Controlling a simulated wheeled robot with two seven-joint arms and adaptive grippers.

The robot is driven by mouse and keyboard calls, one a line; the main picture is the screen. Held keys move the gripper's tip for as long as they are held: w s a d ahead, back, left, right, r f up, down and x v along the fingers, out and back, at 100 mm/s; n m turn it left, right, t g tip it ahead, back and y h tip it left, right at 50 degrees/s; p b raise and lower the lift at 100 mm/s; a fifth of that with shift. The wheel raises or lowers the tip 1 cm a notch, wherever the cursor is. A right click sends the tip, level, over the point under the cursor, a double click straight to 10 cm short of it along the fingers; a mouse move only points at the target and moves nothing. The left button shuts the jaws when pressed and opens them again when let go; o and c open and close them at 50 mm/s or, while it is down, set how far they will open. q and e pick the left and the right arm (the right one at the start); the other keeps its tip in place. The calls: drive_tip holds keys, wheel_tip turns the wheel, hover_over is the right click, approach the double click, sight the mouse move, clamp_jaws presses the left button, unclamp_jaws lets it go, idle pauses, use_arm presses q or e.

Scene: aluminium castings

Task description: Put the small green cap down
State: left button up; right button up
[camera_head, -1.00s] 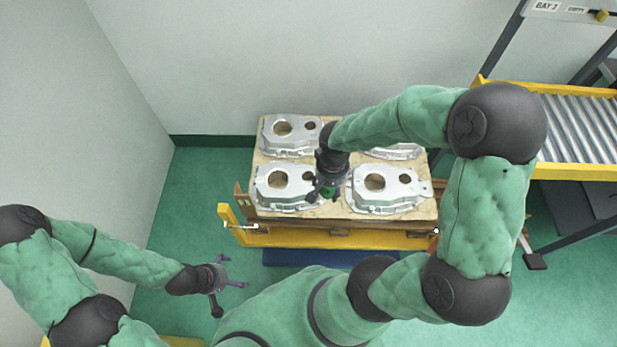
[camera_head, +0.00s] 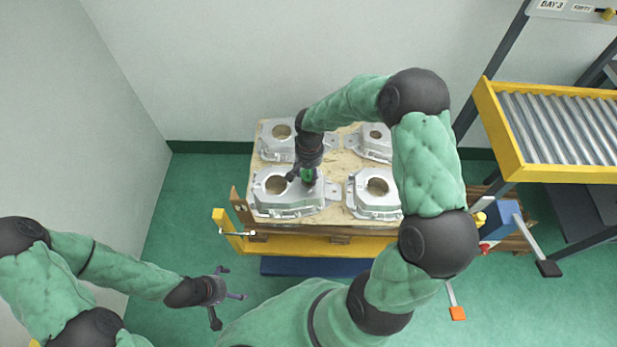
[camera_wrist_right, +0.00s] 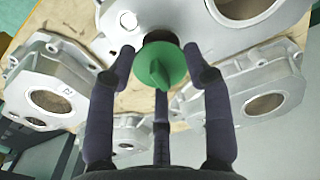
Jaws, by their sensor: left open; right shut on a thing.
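The small green cap (camera_wrist_right: 162,66) is held between the fingers of my right gripper (camera_wrist_right: 160,75), which is shut on it. In the head view the green cap (camera_head: 308,175) shows just below the right gripper (camera_head: 305,172), over the right part of the front-left casting (camera_head: 288,205). I cannot tell whether the cap touches the casting. My left gripper (camera_head: 225,296) is open and empty, low at the left, away from the castings.
Several aluminium castings lie on a wooden board (camera_head: 335,215) on a yellow-framed stand (camera_head: 330,245). A yellow roller conveyor (camera_head: 560,130) stands at the right. A blue device (camera_head: 503,220) is beside the stand. The left floor is clear.

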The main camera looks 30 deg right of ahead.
sight(308, 179)
wheel_tip(308, 179, down, 3)
drive_tip(key=shift+w+f+b, duration=0.15)
drive_tip(key=shift+f+b, duration=0.05)
drive_tip(key=shift+b, duration=0.65)
drive_tip(key=shift+f, duration=0.2)
drive_tip(key=shift+s+f+b, duration=0.2)
drive_tip(key=shift+b, duration=0.15)
drive_tip(key=o, duration=0.5)
drive_tip(key=shift+a, duration=0.1)
drive_tip(key=shift+o, duration=1)
drive_tip(key=shift+f, duration=0.25)
drive_tip(key=shift+r, duration=0.15)
